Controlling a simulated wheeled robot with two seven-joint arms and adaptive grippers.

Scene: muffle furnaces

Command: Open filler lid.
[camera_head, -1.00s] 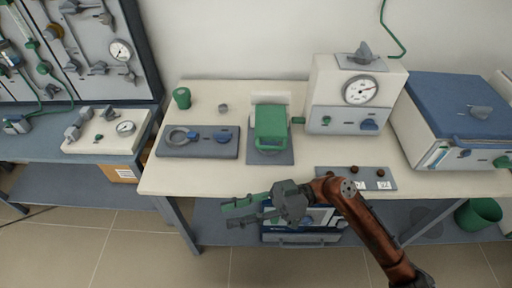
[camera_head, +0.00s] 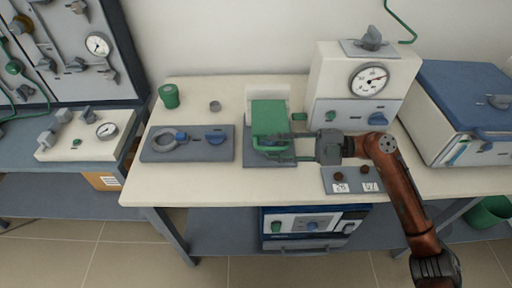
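A white box-shaped unit with a green lid (camera_head: 269,117) stands on a dark grey base plate at the middle of the table. The lid looks down, and a green handle (camera_head: 268,149) shows at its front edge. My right gripper (camera_head: 266,149) reaches in from the right, its fingers pointing left at this front edge. The fingers look apart, one above the other, with the handle close to or between them; contact cannot be told. The fingers partly hide the handle. My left gripper is not in view.
A white gauge box (camera_head: 362,90) stands right behind the gripper, and a blue-lidded unit (camera_head: 462,105) farther right. A grey plate with two dark knobs (camera_head: 351,180) lies below my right arm. A grey panel with a ring (camera_head: 188,143) lies left; a green cup (camera_head: 169,96) stands behind it.

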